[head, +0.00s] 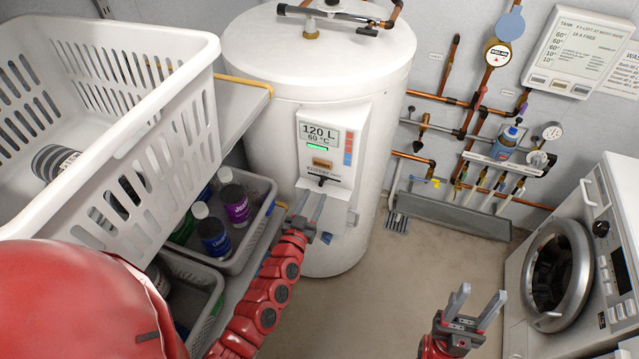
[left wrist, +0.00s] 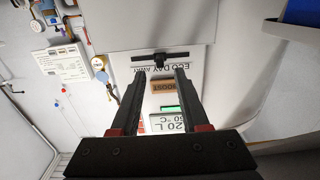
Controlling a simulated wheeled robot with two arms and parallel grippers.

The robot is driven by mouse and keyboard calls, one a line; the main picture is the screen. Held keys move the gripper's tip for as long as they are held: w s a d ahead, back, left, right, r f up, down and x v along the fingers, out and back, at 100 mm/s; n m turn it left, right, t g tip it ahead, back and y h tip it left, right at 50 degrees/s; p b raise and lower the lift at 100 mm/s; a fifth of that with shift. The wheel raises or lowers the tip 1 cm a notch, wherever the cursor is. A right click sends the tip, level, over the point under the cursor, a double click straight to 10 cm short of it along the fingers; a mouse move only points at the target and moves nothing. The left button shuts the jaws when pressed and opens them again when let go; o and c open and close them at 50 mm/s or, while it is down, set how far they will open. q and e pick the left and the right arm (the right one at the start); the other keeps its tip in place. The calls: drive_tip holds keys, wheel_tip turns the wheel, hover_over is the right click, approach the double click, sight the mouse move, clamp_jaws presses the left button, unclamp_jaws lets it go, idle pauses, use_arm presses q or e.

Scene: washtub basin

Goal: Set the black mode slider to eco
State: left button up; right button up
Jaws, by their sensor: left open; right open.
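The black mode slider (head: 322,181) is at the bottom of the control panel (head: 338,140) on the white tank, below a strip of small lettering. In the left wrist view, the slider (left wrist: 160,57) is a dark bar with a knob near its middle, beside the lettering ECO DAY AWAY (left wrist: 160,69). My left gripper (head: 311,197) is open and empty just below the slider, partly in front of the panel's lower part. In the left wrist view its fingers (left wrist: 158,72) point at the slider, apart from each other. My right gripper (head: 480,298) is open and empty over the floor.
The panel has a display (head: 320,133) and an orange button (head: 322,163). A white basket (head: 110,110) and grey crates (head: 262,225) with bottles stand left. A washing machine (head: 590,250) stands right. Pipes (head: 440,98) run along the back wall. The middle floor is clear.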

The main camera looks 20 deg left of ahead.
sight(320, 186)
use_arm(q)
drive_tip(key=w, duration=0.4)
drive_tip(key=shift+w+d+f, duration=0.1)
drive_tip(key=shift+d+f, duration=0.05)
drive_tip(key=shift+w, duration=0.45)
clamp_jaws()
idle(0.9)
